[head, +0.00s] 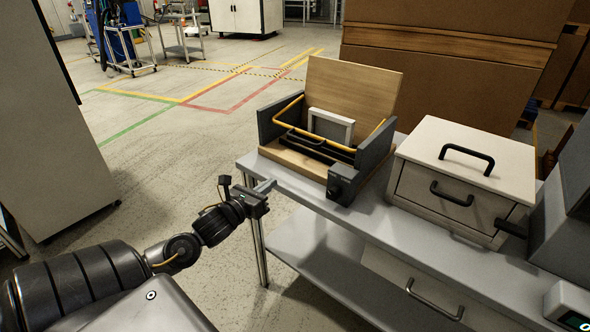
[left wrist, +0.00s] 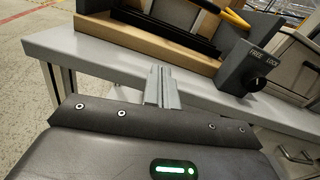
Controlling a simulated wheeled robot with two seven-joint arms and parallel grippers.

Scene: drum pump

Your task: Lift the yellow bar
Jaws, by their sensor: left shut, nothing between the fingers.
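The yellow bar (head: 287,108) is a bent rail on the wooden and grey box fixture (head: 300,164) on the table. It runs along the left side and across the front, between the grey side walls. In the left wrist view a piece of the yellow bar (left wrist: 236,18) shows at the top edge. My left gripper (head: 265,187) is shut and empty, left of the fixture near the table's left edge, apart from the bar. Its closed fingers (left wrist: 162,86) also show in the left wrist view. My right gripper is not in view.
A dark box with a knob marked FREE and LOCK (left wrist: 252,70) sits on the fixture's front. A white cabinet with black handles (head: 460,180) stands right of it on the grey table (head: 390,240). Large brown boxes (head: 440,70) stand behind. Floor to the left is open.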

